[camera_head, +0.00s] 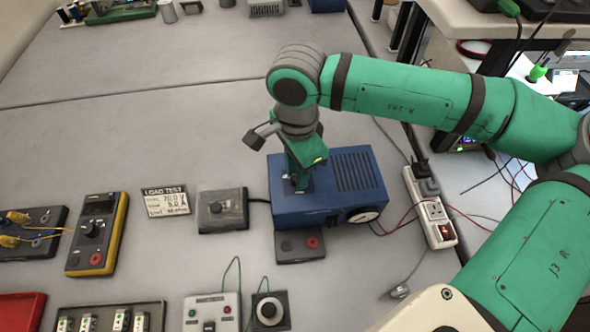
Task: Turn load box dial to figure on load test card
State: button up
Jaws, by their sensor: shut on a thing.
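The load test card (166,200) lies on the bench left of centre, headed "LOAD TEST"; its smaller figures are hard to read. A blue vented box (355,185), which looks like the load box, stands right of the card. My gripper (300,182) points down onto a dark panel on the box's top left. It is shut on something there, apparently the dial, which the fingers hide. I cannot read the dial's setting. A white round disc (366,215) shows on the box's front right.
A yellow multimeter (97,232) lies left. A power strip (430,208) and loose red and black leads lie right. The bench behind the blue box is mostly clear.

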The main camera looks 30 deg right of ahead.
jog(key=shift+w+d+r+n, duration=0.15)
jog(key=shift+w+n, duration=0.15)
jog(key=shift+n, duration=0.2)
jog(key=shift+s, duration=0.1)
jog(key=o, duration=1)
jog(key=shift+o, duration=0.2)
jog(key=shift+s, duration=0.1)
notch_tip(320, 180, up, 11)
